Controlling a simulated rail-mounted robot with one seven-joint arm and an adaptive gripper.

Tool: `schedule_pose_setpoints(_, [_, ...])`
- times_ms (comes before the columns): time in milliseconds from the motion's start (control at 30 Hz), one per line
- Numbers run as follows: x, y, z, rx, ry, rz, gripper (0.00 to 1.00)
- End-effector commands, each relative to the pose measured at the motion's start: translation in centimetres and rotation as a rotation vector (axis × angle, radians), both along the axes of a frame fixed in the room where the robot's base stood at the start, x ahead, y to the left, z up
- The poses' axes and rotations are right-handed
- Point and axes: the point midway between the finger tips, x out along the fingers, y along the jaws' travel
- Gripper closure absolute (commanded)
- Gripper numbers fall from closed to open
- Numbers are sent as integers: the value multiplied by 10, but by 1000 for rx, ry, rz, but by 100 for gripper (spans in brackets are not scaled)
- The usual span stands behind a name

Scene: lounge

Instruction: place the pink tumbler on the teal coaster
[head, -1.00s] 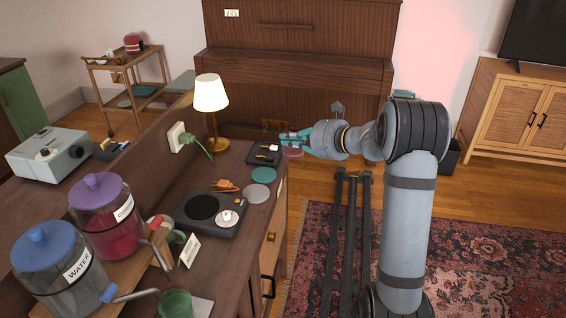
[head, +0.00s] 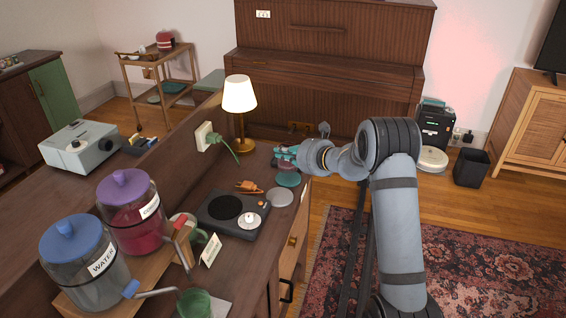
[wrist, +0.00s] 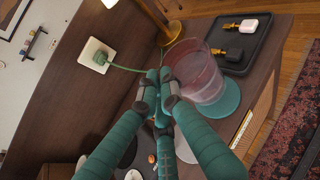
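The pink tumbler (wrist: 205,82) is see-through and stands out to the right of my fingertips in the wrist view. My gripper (wrist: 160,82) has its teal fingers drawn close together at the tumbler's near-left wall, and appears shut on it. The teal coaster (wrist: 228,100) shows under and beside the tumbler's lower end. In the head view the coaster (head: 288,180) lies near the desk's right edge, with my gripper (head: 279,154) just above and behind it. The tumbler is mostly hidden there. I cannot tell whether its base touches the coaster.
A black tray (wrist: 246,42) with two small items lies beyond the tumbler. A grey disc (head: 280,197) and a turntable (head: 222,212) are nearer on the desk. A lit lamp (head: 239,95) and a plugged green cable (head: 222,145) stand to the left.

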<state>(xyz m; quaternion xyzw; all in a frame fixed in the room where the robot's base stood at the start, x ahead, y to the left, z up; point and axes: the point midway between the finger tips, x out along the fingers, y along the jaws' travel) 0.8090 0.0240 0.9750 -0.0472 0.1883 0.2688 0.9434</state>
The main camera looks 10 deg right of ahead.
Motion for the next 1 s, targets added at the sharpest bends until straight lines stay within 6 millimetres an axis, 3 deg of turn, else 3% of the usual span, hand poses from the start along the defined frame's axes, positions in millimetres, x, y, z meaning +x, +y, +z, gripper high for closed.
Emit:
schedule_pose_setpoints(267, [0,-1,-34,2,1,-2,100])
schedule_pose_setpoints(733, [0,-1,-41,1,-2,-1,100])
schedule_pose_setpoints(767, [0,-1,-40,0,0,-1,94])
schedule_pose_setpoints(1000, [0,-1,-40,0,1,-1,80])
